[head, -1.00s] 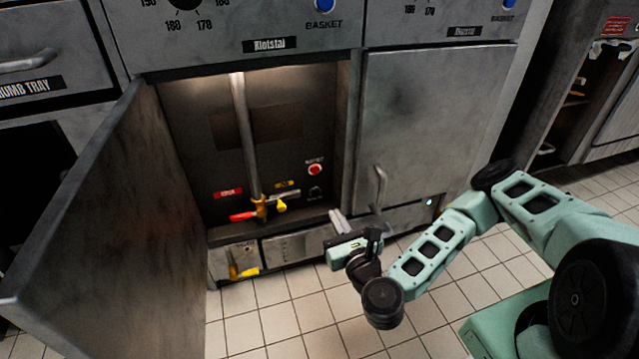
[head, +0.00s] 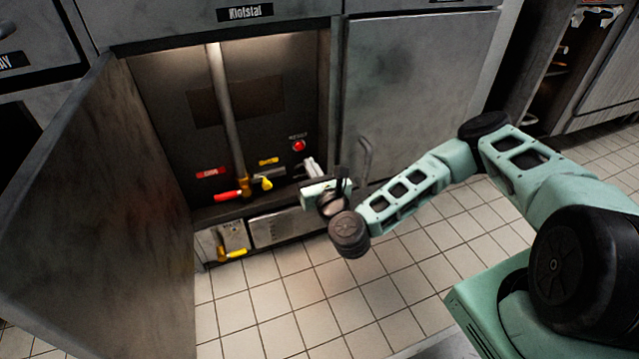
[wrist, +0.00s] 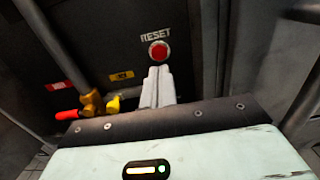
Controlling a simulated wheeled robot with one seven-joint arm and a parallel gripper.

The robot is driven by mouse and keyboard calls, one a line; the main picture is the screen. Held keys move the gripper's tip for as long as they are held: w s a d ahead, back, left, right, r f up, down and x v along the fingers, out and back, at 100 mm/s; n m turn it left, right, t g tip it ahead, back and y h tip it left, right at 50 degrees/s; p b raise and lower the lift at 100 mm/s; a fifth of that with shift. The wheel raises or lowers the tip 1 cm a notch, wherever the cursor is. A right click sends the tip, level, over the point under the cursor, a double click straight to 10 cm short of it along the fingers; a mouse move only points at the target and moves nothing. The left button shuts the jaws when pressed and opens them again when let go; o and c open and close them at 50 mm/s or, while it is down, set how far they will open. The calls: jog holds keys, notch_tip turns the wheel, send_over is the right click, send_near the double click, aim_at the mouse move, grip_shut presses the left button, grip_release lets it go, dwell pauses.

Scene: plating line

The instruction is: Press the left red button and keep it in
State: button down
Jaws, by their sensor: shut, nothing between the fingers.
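The red button (head: 298,146), under a RESET label, sits on the dark back panel inside the open left cabinet. It also shows in the wrist view (wrist: 158,51), round and unobstructed, with a pale ring. My gripper (head: 309,163) is shut and empty, its pale fingers pointing into the cabinet. In the wrist view the fingertips (wrist: 159,70) appear just below the button. I cannot tell how much depth lies between them; no contact shows. It is the only red button in view.
A vertical pipe (head: 225,110) with a red-handled (head: 227,196) and yellow-handled (head: 265,183) valve stands left of the button. The open door (head: 100,190) swings out at left. The closed right cabinet (head: 415,90) has a protruding handle (head: 365,155). Tiled floor lies in front.

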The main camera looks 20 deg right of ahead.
aim_at(300, 148)
jog(key=w+b, duration=0.1)
jog(key=w, duration=0.3)
jog(key=shift+w, duration=0.65)
